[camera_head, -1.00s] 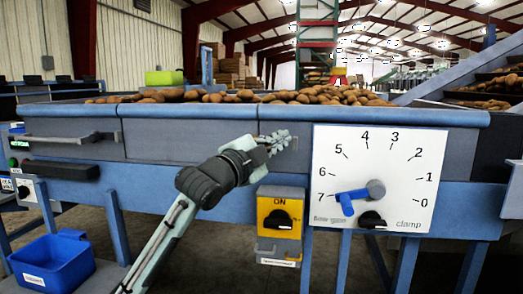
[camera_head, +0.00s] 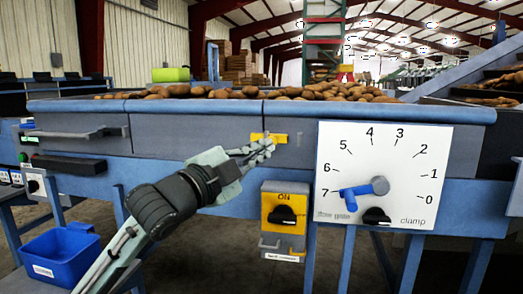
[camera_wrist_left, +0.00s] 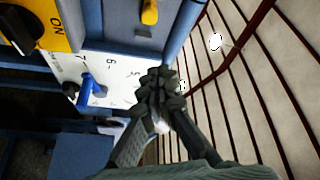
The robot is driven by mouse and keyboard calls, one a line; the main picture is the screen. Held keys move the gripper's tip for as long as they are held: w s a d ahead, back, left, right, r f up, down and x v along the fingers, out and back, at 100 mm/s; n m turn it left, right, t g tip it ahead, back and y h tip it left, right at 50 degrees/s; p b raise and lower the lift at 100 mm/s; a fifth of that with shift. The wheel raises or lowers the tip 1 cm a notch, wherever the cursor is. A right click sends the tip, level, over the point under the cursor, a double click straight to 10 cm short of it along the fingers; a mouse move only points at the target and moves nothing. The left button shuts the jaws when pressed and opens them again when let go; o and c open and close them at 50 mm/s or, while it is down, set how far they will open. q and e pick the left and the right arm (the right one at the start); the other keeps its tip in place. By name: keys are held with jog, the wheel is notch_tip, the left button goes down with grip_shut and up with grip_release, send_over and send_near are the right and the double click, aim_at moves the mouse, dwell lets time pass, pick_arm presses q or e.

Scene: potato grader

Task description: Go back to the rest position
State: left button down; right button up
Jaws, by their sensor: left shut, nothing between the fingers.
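My left gripper (camera_head: 262,150) is shut and empty in the head view. It is raised in front of the grader's grey front panel, left of the white dial board (camera_head: 385,150). Its fingertips overlap the view of a small yellow part (camera_head: 280,138) on that panel; I cannot tell whether they touch. In the left wrist view the shut fingers (camera_wrist_left: 160,85) overlap the view of the dial board (camera_wrist_left: 118,66). The blue lever (camera_head: 362,188) on the dial points left, close to 7. My right gripper is not in view.
A yellow ON switch box (camera_head: 284,207) hangs below the gripper. A blue bin (camera_head: 62,250) stands low at the left. Potatoes (camera_head: 330,92) lie on the table behind its blue rim (camera_head: 200,106). A grey handle (camera_head: 70,133) sticks out at the left.

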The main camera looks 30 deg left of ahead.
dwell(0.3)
pick_arm(q)
jog(key=s+a+f+n+g+y+p, duration=0.15)
jog(key=f+n+g, duration=0.25)
jog(key=f, duration=1)
jog(key=a+f+n+g+y+p, duration=0.2)
jog(key=f+n+g, duration=0.15)
jog(key=f, duration=1.05)
jog(key=s+d+f+n+g+p, duration=0.1)
jog(key=s+f+n+g, duration=0.2)
jog(key=s+f, duration=0.8)
jog(key=s+d+f+n+g+y+p, duration=0.1)
jog(key=s+f+g, duration=0.5)
jog(key=s+f, duration=0.6)
notch_tip(320, 180, down, 2)
jog(key=shift+s+d+f+n+p, duration=0.15)
jog(key=shift+d+n+p, duration=0.35)
jog(key=shift+d+n, duration=0.35)
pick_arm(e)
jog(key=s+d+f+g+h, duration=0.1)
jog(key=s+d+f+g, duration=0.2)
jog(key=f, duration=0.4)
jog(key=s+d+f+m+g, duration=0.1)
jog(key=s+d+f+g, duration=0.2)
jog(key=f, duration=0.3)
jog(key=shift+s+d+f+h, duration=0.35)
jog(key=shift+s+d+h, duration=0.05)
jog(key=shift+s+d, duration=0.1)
